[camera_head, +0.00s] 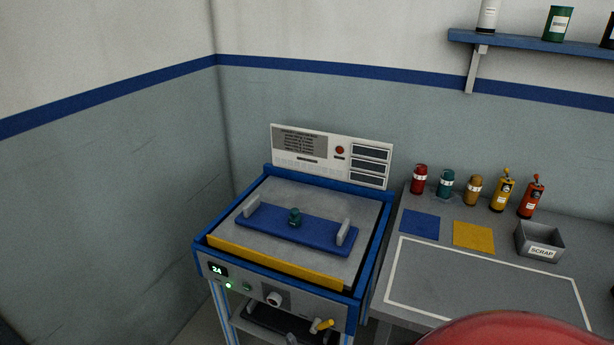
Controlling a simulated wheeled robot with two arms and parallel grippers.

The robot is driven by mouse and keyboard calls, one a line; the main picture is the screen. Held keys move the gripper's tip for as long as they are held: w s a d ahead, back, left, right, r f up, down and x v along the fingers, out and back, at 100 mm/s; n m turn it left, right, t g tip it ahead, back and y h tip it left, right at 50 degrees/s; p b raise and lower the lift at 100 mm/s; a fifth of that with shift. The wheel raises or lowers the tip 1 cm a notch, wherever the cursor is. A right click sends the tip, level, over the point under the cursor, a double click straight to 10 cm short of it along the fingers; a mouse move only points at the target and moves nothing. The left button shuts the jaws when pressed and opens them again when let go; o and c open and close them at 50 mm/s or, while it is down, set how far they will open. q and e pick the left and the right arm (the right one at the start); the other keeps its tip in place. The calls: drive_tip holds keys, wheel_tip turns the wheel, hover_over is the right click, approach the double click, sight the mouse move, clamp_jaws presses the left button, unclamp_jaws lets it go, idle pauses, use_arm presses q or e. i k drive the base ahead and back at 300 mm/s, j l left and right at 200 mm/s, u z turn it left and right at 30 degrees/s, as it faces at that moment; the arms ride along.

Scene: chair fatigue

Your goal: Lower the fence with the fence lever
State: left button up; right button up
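The test machine has a blue frame (374,255) and a grey top plate. A yellow bar (275,263), which looks like the fence, runs along the front edge of the plate and stands up from the front panel. A lever with a yellow handle (322,325), likely the fence lever, is at the lower right of the front panel; its handle points to the right and slightly up. A blue plate (275,225) with two grey upright brackets and a small green knob (294,216) lies on the top plate. Neither of my grippers is in view.
A grey workbench (440,268) on the right holds several bottles, a blue mat (420,223), a yellow mat (473,236) and a scrap bin (540,241). A red rounded object (510,332) fills the bottom right. Walls meet behind the machine; a wall shelf (530,42) hangs upper right.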

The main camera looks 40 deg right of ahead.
sight(323, 326)
drive_tip(key=z, duration=1.25)
